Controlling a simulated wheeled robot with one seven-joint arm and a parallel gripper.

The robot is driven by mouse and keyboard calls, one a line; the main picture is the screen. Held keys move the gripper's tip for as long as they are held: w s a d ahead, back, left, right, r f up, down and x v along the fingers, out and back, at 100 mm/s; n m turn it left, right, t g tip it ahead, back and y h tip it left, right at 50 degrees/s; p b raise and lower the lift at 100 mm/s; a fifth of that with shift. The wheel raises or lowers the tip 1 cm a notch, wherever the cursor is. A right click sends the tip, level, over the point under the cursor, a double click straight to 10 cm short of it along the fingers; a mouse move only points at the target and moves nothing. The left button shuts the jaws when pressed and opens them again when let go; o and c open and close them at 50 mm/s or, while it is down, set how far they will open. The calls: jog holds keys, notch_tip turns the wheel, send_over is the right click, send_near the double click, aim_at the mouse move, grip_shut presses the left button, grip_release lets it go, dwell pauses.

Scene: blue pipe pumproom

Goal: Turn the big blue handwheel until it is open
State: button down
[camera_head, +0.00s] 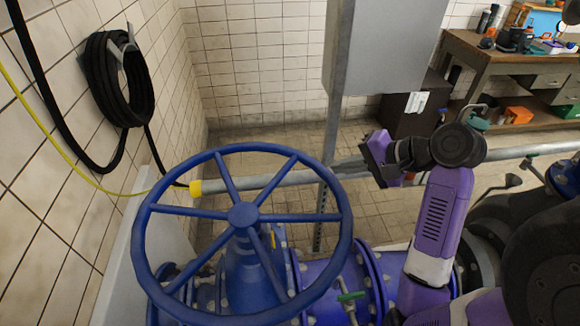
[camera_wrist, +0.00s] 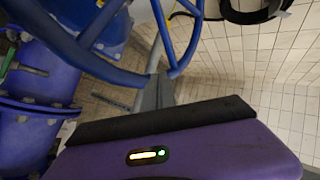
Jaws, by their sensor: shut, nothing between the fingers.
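The big blue handwheel (camera_head: 242,215) stands on a blue valve body in the head view, its spoked rim tilted toward me. Part of its rim and spokes also shows at the upper left of the wrist view (camera_wrist: 75,48). My gripper (camera_head: 340,166) is at the upper right of the rim, its grey fingers pointing left toward it. In the wrist view the fingers (camera_wrist: 158,92) are shut together with nothing held, close to the blue rim. I cannot tell whether they touch it.
A grey pipe (camera_head: 270,181) with a yellow end runs behind the wheel. A grey cabinet (camera_head: 385,45) on a post stands behind my gripper. A small green-handled valve (camera_head: 350,296) sits below right. A black hose coil (camera_head: 118,78) hangs left. A workbench (camera_head: 500,55) stands far right.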

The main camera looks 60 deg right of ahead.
jog(key=w+r+p+x, duration=0.1)
jog(key=x, duration=1.1)
jog(key=shift+w, duration=0.35)
jog(key=shift+w+d, duration=0.1)
jog(key=shift+w, duration=0.1)
